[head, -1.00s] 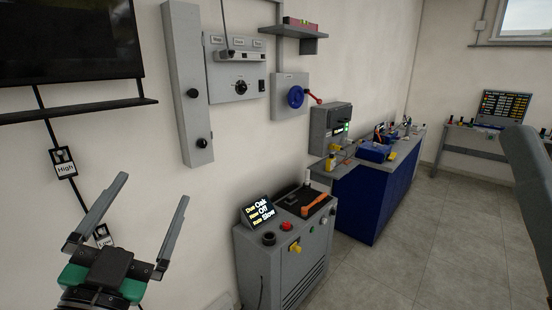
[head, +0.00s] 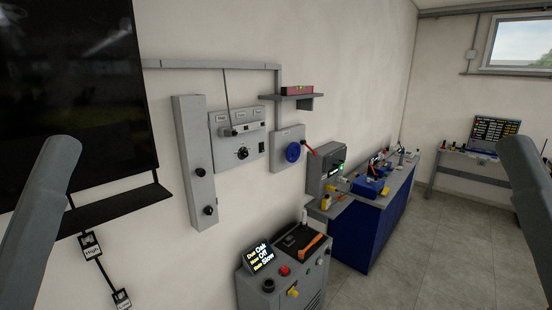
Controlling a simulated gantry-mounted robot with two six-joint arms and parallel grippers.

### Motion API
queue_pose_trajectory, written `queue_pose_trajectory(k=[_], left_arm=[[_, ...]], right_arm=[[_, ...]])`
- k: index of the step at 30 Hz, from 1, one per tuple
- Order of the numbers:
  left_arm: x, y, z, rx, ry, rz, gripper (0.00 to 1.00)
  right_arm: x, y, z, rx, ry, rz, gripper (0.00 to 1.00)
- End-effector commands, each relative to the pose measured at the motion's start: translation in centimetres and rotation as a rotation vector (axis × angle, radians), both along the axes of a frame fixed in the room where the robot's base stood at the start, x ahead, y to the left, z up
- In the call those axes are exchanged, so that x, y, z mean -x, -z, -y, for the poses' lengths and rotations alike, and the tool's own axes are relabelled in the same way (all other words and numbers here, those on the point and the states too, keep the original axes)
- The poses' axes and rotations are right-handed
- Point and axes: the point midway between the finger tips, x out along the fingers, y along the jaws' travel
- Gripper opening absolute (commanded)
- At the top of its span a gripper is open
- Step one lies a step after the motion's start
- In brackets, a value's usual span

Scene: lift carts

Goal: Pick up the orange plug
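I cannot make out a clear orange plug. An orange, elongated object (head: 312,244) lies on the black top of the grey cabinet (head: 262,294) at the bottom centre; it is too small to tell whether it is a plug. A yellow knob-like part (head: 292,292) sticks out of the cabinet's front. Neither gripper is in the head view. Only a link of my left arm at the left edge and a link of my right arm at the right edge show, both well apart from the cabinet.
A display (head: 259,255) and a red button (head: 285,270) are on the cabinet. A blue workbench (head: 362,236) with tools stands behind it. Wall boxes (head: 237,140), a tall grey panel (head: 194,160) and a black screen (head: 75,95) are on the left wall. The floor at right is clear.

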Motion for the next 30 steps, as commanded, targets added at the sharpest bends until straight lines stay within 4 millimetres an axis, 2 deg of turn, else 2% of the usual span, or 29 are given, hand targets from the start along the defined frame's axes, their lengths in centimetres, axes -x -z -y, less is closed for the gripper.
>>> queue_pose_trajectory(k=[1, 5, 9, 22, 28, 30], left_arm=[[0.0, -1.9, 0.0, 0.000, 0.000, -0.001, 1.00], [0.0, -2.1, 0.0, 0.000, 0.000, -0.001, 1.00], [0.0, -1.8, 0.0, 0.000, 0.000, -0.001, 0.81], [0.0, -1.9, 0.0, 0.003, 0.004, 0.002, 0.81], [2.1, -3.7, -0.5, 0.033, 0.006, 0.134, 0.81], [1.9, -4.3, -0.8, 0.044, -0.008, 0.186, 0.81]], right_arm=[[0.0, -1.9, 0.0, 0.000, 0.000, -0.001, 0.50], [0.0, -2.1, 0.0, 0.000, 0.000, -0.002, 0.50], [0.0, -1.8, 0.0, 0.000, 0.000, -0.002, 0.50], [0.0, -1.8, 0.0, 0.000, 0.000, -0.001, 0.50], [0.0, -1.8, 0.0, 0.000, 0.000, -0.001, 0.50], [0.0, -1.8, 0.0, 0.000, 0.000, -0.001, 0.50]])
